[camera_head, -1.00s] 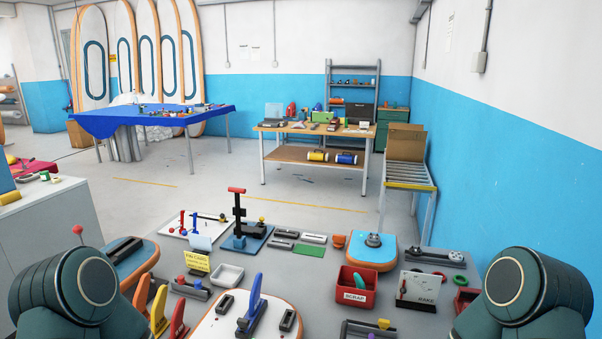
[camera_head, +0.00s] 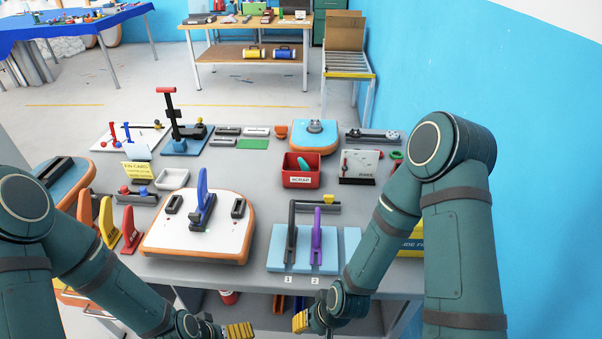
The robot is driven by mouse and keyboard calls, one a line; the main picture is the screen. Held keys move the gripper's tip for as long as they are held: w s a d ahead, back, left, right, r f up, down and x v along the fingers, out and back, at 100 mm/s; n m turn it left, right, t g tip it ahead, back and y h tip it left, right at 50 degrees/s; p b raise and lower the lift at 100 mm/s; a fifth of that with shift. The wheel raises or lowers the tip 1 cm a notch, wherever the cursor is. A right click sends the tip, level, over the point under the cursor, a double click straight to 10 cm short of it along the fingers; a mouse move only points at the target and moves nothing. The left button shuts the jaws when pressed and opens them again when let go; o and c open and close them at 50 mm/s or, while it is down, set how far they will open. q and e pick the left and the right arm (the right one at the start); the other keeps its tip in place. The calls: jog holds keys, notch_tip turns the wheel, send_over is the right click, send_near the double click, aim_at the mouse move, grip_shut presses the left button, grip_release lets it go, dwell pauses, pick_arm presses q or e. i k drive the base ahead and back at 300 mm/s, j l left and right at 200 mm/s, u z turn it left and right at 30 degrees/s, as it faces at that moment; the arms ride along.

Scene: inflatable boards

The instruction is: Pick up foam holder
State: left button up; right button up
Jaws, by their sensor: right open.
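A light blue block (camera_head: 276,257) lies flat near the front edge of the grey table, right of centre. It looks like the foam holder. A black fin and a purple fin (camera_head: 317,238) stand in it, above labels 1 and 2. My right gripper (camera_head: 300,321) is open, low at the bottom of the view and below the table's front edge, apart from the block. My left gripper (camera_head: 240,330) is at the bottom edge, left of the right one. Only its yellow pads show, and its opening is hidden.
A white board with an orange rim (camera_head: 155,243) and a blue fin lies left of the block. A red scrap bin (camera_head: 301,172) stands behind it. Several coloured fins (camera_head: 130,232) stand at the table's left edge. My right forearm covers the table's right side.

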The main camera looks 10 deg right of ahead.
aim_at(413, 246)
jog(key=k+j, duration=0.1)
jog(key=j, duration=0.2)
jog(key=j+z, duration=0.2)
jog(key=z, duration=0.2)
jog(key=k+j+z, duration=0.15)
jog(key=z, duration=1)
jog(key=i+j+z, duration=0.1)
jog(key=z, duration=0.3)
jog(key=i+j+z, duration=0.35)
jog(key=k+l, duration=0.05)
jog(key=l, duration=0.05)
